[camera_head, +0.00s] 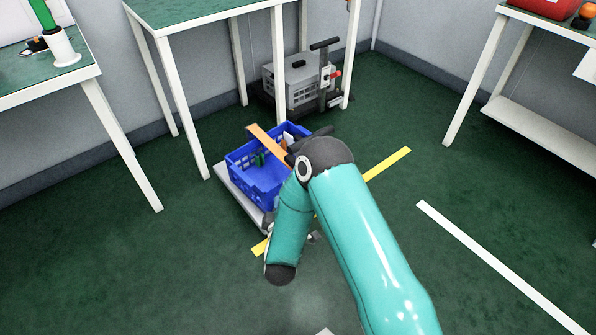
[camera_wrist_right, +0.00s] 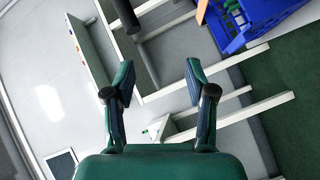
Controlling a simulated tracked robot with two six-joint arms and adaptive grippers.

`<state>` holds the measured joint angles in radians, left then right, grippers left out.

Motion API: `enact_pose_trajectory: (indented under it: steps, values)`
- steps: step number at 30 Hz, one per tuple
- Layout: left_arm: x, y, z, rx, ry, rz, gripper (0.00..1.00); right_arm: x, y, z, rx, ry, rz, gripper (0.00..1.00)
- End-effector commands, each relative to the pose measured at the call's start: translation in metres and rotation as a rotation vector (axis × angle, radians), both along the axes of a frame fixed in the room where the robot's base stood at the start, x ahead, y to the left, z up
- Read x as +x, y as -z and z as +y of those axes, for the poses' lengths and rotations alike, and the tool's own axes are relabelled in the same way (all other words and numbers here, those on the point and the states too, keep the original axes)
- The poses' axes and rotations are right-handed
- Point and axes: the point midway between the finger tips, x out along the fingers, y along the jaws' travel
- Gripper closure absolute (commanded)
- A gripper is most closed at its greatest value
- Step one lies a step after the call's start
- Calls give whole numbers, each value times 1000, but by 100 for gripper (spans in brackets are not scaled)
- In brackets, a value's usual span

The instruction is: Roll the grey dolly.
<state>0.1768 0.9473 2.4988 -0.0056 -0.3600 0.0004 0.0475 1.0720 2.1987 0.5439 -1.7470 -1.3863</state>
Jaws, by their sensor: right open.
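The grey dolly (camera_head: 238,187) stands on the green floor in the middle of the head view, a light grey platform under a blue crate (camera_head: 262,187). My right arm covers its right side. My left gripper is not in view.
A dark dolly (camera_head: 325,76) with a grey crate (camera_head: 288,84) stands under the back table (camera_head: 187,12). White-legged tables stand left and right. Yellow tape (camera_head: 388,164) crosses the floor beside the dolly, and a white line (camera_head: 490,258) lies right. The front-left floor is clear.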

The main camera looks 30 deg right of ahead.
Motion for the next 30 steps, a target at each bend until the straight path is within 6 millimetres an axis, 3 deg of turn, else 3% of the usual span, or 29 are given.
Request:
enact_pose_trajectory:
  steps: [1, 6, 11, 18, 20, 30]
  values:
    - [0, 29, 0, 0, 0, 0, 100, 0, 16, -4, -89, 27, -19, 44]
    - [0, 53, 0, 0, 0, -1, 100, -4, 9, -14, -305, 109, -44, 44]
    - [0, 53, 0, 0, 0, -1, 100, -3, 1, -19, -375, 142, -48, 44]
    - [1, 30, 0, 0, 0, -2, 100, 17, -8, -39, -379, 147, -50, 44]
    - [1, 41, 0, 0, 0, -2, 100, 26, -4, -46, -378, 148, -53, 44]
    - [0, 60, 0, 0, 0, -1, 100, 81, -14, -94, -378, 145, -53, 44]
